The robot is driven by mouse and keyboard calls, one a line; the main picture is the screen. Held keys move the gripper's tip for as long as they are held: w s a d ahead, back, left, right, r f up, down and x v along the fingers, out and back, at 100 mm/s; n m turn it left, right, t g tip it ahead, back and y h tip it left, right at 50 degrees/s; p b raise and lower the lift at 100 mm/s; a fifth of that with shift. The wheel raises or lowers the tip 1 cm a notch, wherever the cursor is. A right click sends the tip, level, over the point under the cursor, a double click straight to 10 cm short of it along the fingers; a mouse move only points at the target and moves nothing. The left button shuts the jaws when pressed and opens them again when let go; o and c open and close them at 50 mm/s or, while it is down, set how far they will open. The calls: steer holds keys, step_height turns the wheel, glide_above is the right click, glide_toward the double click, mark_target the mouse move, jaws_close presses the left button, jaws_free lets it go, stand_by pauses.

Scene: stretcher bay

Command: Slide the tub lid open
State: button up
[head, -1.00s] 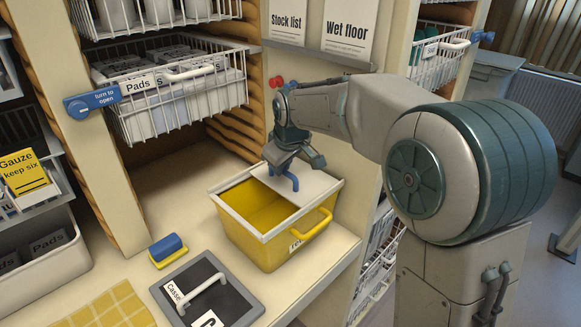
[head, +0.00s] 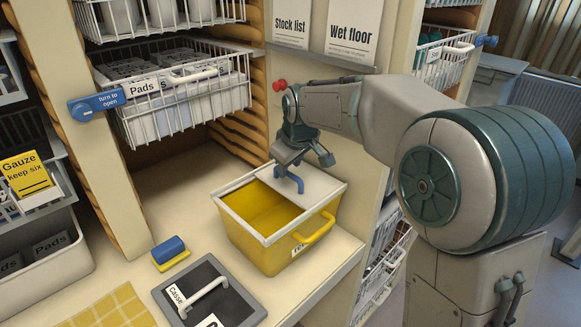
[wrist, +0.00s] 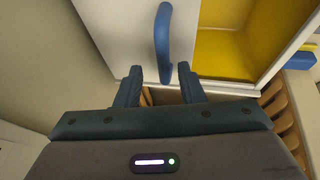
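The yellow tub (head: 275,252) stands on the counter with its left part open, showing its yellow inside. Its pale lid (head: 312,184) covers the right part and has a blue arched handle (head: 289,179). My gripper (head: 305,162) is above and behind the handle, apart from it. In the wrist view, the fingers of my gripper (wrist: 160,78) are spread with nothing between them. The blue handle (wrist: 163,42) stands just beyond the fingertips, on the lid (wrist: 115,30). The open yellow inside shows to the right of the lid.
A blue and yellow block (head: 169,253) and a dark tray (head: 235,300) with a white handle lie left and in front of the tub. A wire basket (head: 185,105) of pads hangs above. A wall panel (head: 345,100) is close behind my gripper.

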steer(key=v, duration=1.2)
steer(key=shift+r+b, duration=0.25)
steer(key=shift+b, duration=0.2)
steer(key=shift+s+d, duration=0.1)
steer(key=s+d+f+m+h, duration=0.1)
steer(key=s+d+f+m, duration=0.4)
steer(key=s+d+f, duration=0.3)
steer(key=s+d+f+m+g+h, duration=0.1)
steer(key=s+d+f+m, duration=0.4)
steer(key=s+d+f, duration=0.4)
steer(key=s, duration=0.7)
steer(key=shift+f+g, duration=0.2)
steer(key=shift+g, duration=0.1)
steer(key=shift+d, duration=0.1)
